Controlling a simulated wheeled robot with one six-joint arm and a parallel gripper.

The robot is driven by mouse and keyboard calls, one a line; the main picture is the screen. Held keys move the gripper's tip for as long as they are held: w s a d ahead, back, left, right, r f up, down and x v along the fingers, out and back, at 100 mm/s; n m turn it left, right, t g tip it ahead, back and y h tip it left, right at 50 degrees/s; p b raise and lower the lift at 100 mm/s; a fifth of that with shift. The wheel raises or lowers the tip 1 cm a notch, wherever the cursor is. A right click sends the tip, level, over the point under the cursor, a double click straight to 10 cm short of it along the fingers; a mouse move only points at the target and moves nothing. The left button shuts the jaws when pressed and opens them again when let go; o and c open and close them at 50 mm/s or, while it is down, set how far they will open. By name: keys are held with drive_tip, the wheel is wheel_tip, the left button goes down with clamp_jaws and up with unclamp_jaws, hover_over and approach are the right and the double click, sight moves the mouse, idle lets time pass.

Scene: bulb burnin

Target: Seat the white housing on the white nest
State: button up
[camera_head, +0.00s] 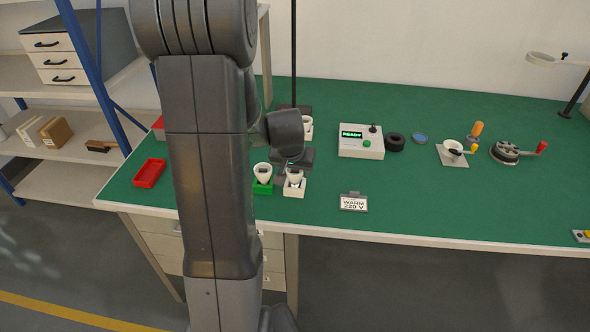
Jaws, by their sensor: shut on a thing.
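The white nest (294,191) is a small white block near the front edge of the green bench, just right of my arm. A white cup-shaped housing (295,175) is at its top. My gripper (291,168) is shut on this housing from behind and above. I cannot tell whether the housing rests in the nest or is held just above it. The fingertips are small and partly hidden behind the housing.
A green nest (263,187) holding another white housing (262,171) stands close on the left. A sign (353,202) lies to the right. A control box reading READY (360,143) stands behind. A red tray (149,173) is at left. The right front bench is largely clear.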

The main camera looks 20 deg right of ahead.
drive_tip(key=shift+f+b, duration=0.45)
idle(0.3)
drive_tip(key=o, duration=1.1)
drive_tip(key=v, duration=1.4)
drive_tip(key=shift+f+p, duration=0.1)
drive_tip(key=shift+p, duration=0.25)
drive_tip(key=shift+f, duration=0.1)
drive_tip(key=x, duration=1.3)
drive_tip(key=shift+w+d+f+b, duration=0.15)
drive_tip(key=shift+f+b, duration=0.15)
drive_tip(key=shift+b, duration=0.05)
drive_tip(key=shift+r, duration=0.1)
